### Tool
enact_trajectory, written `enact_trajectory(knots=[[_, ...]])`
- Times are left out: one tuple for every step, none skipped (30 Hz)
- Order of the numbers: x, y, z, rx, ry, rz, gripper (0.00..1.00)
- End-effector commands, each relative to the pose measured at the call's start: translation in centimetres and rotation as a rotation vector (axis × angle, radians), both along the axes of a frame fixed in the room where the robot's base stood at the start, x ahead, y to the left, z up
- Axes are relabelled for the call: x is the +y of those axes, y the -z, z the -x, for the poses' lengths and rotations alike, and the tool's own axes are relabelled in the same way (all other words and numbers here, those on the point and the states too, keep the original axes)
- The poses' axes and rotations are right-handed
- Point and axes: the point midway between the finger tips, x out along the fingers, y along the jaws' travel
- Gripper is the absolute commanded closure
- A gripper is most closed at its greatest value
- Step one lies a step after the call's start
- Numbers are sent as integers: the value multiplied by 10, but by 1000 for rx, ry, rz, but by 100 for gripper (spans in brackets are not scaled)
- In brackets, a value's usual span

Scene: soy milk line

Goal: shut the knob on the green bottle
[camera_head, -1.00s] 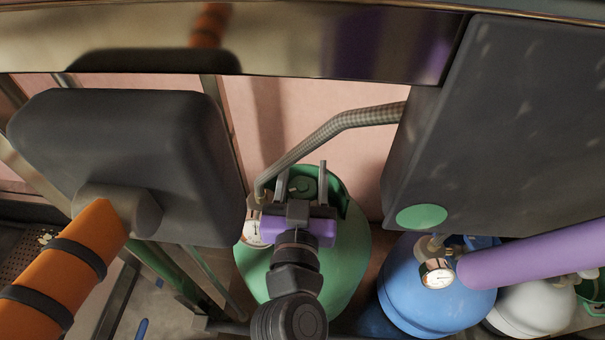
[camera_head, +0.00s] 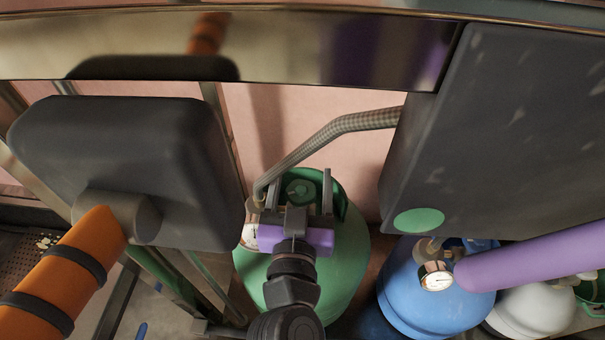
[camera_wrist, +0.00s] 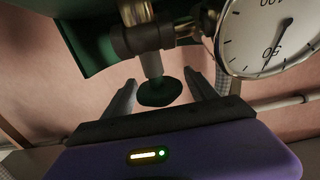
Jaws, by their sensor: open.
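The green bottle (camera_head: 340,268) stands below the middle of the head view, with my arm in front of part of it. Its round green knob (camera_head: 300,191) sits at the valve on top. In the wrist view the knob (camera_wrist: 160,92) is a dark green disc on a short stem below the brass and grey valve body (camera_wrist: 142,38). My gripper (camera_head: 301,178) is open, its two fingers on either side of the knob. In the wrist view my gripper (camera_wrist: 162,82) shows gaps between both fingers and the knob. Depth of the fingers past the knob is hard to tell.
A white pressure gauge (camera_wrist: 268,38) is close beside the valve. A braided hose (camera_head: 335,130) runs from the valve up to the right. A blue bottle (camera_head: 425,300) with a gauge stands to the right. Dark grey housings hang at left (camera_head: 120,160) and right (camera_head: 510,130).

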Motion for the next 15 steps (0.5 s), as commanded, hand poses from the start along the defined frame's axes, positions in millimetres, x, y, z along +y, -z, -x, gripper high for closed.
enact_trajectory(knots=[[1,0,8,4,-2,1,33],[1,-1,13,4,-2,2,33],[1,-1,20,4,-2,0,33],[1,-1,25,4,-2,1,33],[1,0,30,4,-2,1,33],[1,0,37,4,-2,2,33],[2,-1,42,4,-2,1,33],[2,-1,47,4,-3,0,33],[2,0,52,3,-2,0,33],[2,0,55,3,-2,1,33],[2,0,59,3,-2,1,33],[2,0,62,2,-1,1,33],[2,0,64,2,-1,0,33],[2,0,66,2,-1,-1,33],[2,0,67,1,0,-1,33]])
